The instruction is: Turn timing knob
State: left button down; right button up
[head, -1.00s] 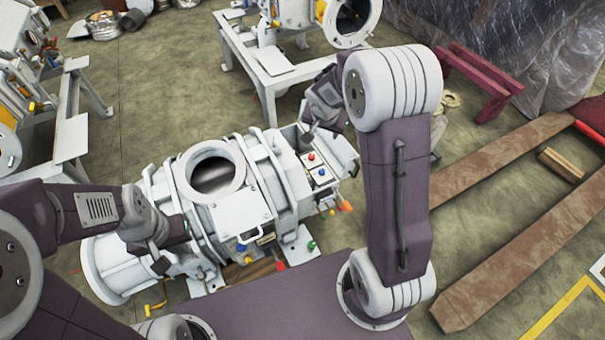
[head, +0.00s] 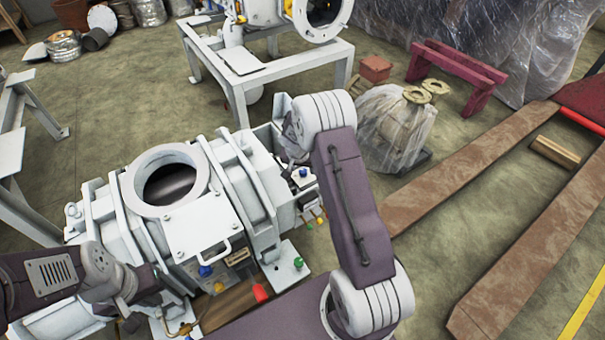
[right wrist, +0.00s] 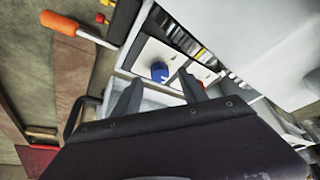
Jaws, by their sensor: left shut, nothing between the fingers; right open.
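The white screw vacuum machine (head: 200,225) stands in front of me with a round open port on top. Its control panel is at its right end. I cannot tell which knob is the timing knob. My right gripper (right wrist: 158,90) is open over the panel, the blue knob seen between its fingers, contact unclear. My left gripper (head: 165,284) is shut and empty near the machine's front left side.
An orange-handled lever (right wrist: 60,22) sticks out beside the panel. Yellow, blue and red fittings sit at the machine's front. Behind are a white stand (head: 262,72), a plastic-wrapped item (head: 392,128) and a maroon bench (head: 460,65).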

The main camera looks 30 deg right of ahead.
aim_at(303, 173)
jog(key=shift+x, duration=1.15)
grip_shut()
jog(key=shift+r+n+p, duration=0.2)
jog(key=shift+n+p, duration=0.1)
jog(key=shift+p, duration=0.1)
jog(key=n+y+p, duration=0.1)
jog(key=n+p, duration=0.1)
jog(key=p, duration=0.6)
jog(key=n+t+p, duration=0.1)
jog(key=n+p, duration=0.2)
jog(key=p, duration=0.5)
jog(key=shift+s+d+r+y, duration=0.1)
jog(key=shift+s+d+y, duration=0.05)
jog(key=shift+y, duration=0.25)
jog(key=shift+f+p, duration=0.25)
jog(key=shift+p, duration=0.6)
